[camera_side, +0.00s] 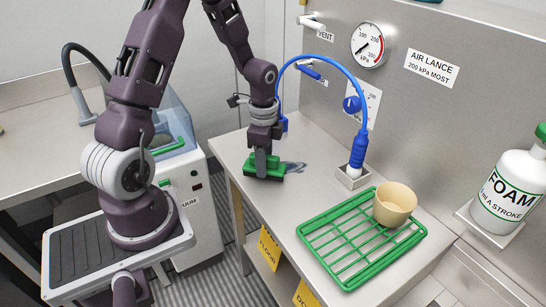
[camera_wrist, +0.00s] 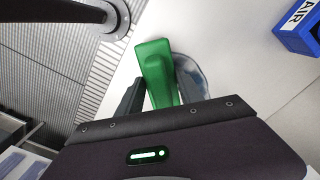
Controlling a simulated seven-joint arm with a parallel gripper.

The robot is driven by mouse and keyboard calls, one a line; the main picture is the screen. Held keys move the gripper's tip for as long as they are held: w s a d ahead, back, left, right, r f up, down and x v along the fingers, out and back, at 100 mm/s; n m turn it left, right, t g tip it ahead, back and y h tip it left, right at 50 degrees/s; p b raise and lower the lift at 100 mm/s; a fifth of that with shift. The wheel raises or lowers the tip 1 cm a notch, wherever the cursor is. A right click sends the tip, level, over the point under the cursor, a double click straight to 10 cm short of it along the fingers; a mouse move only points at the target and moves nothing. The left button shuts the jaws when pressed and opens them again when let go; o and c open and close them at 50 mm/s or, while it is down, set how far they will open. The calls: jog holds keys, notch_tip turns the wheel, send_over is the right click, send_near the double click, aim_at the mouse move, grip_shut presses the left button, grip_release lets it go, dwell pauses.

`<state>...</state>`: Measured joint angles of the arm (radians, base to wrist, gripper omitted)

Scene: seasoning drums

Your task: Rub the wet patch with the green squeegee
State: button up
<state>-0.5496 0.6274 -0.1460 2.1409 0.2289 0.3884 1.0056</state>
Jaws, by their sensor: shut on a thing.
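The green squeegee (camera_side: 264,168) has a dark lower edge, at or very near the worktop in the side view; whether it touches cannot be told. My gripper (camera_side: 263,150) points down and is shut on it from above. In the wrist view, the green squeegee (camera_wrist: 153,62) lies between the two dark fingers of my gripper (camera_wrist: 160,88). The wet patch (camera_side: 294,167) is a dark grey-blue smear just right of the squeegee. In the wrist view the wet patch (camera_wrist: 190,72) shows beside the squeegee, partly hidden by it and a finger.
A green wire rack (camera_side: 318,243) with a beige cup (camera_side: 394,205) stands at the right front. A blue air lance (camera_side: 357,150) stands in a small holder behind it, its hose arching to the wall. A FOAM bottle (camera_side: 508,186) sits on a shelf at far right. The worktop's left edge is close to the squeegee.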

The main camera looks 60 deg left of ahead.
jog(key=shift+s, duration=0.8)
jog(key=shift+w, duration=7.55)
notch_tip(320, 180, up, 7)
jog(key=shift+f, duration=0.2)
